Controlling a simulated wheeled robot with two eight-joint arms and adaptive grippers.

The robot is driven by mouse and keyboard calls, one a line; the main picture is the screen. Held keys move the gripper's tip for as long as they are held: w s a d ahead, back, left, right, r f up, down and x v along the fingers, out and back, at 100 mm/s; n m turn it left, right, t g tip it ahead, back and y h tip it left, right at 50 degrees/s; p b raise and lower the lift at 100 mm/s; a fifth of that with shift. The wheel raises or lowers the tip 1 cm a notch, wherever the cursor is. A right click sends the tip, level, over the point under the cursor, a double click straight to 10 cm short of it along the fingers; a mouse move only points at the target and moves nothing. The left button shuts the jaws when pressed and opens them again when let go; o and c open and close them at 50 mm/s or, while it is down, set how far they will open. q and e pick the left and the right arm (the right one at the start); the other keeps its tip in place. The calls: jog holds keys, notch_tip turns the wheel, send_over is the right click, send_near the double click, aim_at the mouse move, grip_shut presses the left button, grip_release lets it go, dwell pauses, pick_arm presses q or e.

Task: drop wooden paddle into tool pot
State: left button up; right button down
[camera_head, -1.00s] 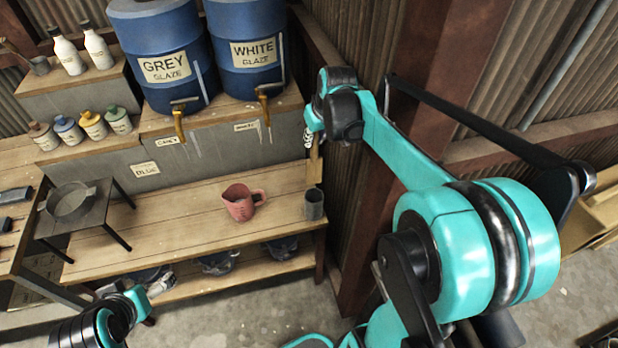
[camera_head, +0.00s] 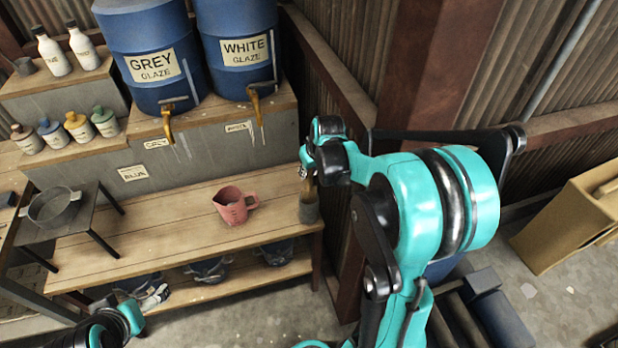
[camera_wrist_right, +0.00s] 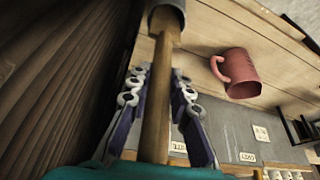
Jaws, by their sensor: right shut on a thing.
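My right gripper (camera_head: 305,173) is shut on the wooden paddle (camera_head: 307,190), above the right end of the wooden bench. The paddle points down at the grey tool pot (camera_head: 309,213), and its lower end appears to be inside the pot's mouth. In the right wrist view, the paddle (camera_wrist_right: 156,100) runs between the two fingers (camera_wrist_right: 157,95) to the pot at the top edge. That view does not show how deep the paddle reaches.
A pink jug (camera_head: 234,207) stands on the bench left of the pot. Blue glaze barrels (camera_head: 235,45) with taps stand on the raised shelf behind. A corrugated wall and rusty post (camera_head: 352,260) are close on the right. Bare bench lies left of the jug.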

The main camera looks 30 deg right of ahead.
aim_at(309, 183)
notch_tip(309, 183, down, 2)
jog(key=shift+f, duration=0.2)
